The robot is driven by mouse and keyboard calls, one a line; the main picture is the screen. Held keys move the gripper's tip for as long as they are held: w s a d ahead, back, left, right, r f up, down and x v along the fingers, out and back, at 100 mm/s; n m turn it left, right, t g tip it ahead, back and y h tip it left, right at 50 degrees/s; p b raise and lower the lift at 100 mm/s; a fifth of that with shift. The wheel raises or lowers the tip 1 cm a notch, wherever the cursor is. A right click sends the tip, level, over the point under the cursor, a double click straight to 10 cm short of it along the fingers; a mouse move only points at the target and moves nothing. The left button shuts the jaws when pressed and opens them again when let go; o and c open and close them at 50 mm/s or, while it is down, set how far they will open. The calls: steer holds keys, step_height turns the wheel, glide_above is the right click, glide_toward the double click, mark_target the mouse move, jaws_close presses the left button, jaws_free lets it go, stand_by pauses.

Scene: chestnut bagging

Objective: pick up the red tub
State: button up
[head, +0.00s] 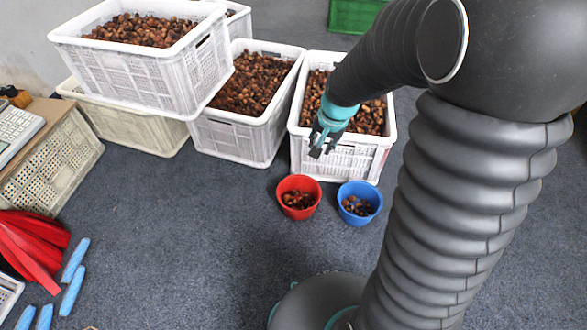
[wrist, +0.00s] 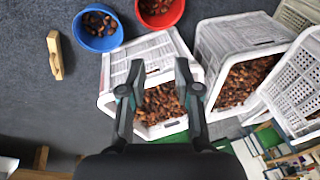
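The red tub (head: 298,197) stands on the dark carpet in front of the right-hand white crate, with some chestnuts in it. In the wrist view the red tub (wrist: 161,11) is at the top edge and partly cut off. My gripper (head: 318,148) is at the front of that crate, above and apart from the red tub. In the wrist view my gripper (wrist: 160,78) is open, its two fingers spread with nothing between them, over the crate of chestnuts.
A blue tub (head: 359,203) with chestnuts stands close to the right of the red one. White crates (head: 341,160) of chestnuts stand behind. A wooden object (wrist: 55,54) lies on the floor. The carpet in front of the tubs is clear.

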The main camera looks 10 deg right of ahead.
steer(key=w+f+m+g+b, duration=0.1)
steer(key=w+f+m, duration=0.3)
steer(key=f, duration=1.1)
steer(key=m+g+b, duration=0.1)
glide_toward(311, 209)
steer(key=shift+w+a+f+b, duration=0.2)
steer(key=shift+f+b, duration=0.5)
steer(key=shift+f, duration=1.15)
steer(key=shift+w+a+f+b, duration=0.1)
steer(key=shift+w+f+b, duration=0.4)
steer(key=shift+f, duration=1.3)
steer(key=shift+w+a+f+b, duration=0.15)
steer(key=shift+f+b, duration=0.75)
steer(key=shift+f, duration=0.95)
steer(key=shift+s, duration=0.1)
jaws_close()
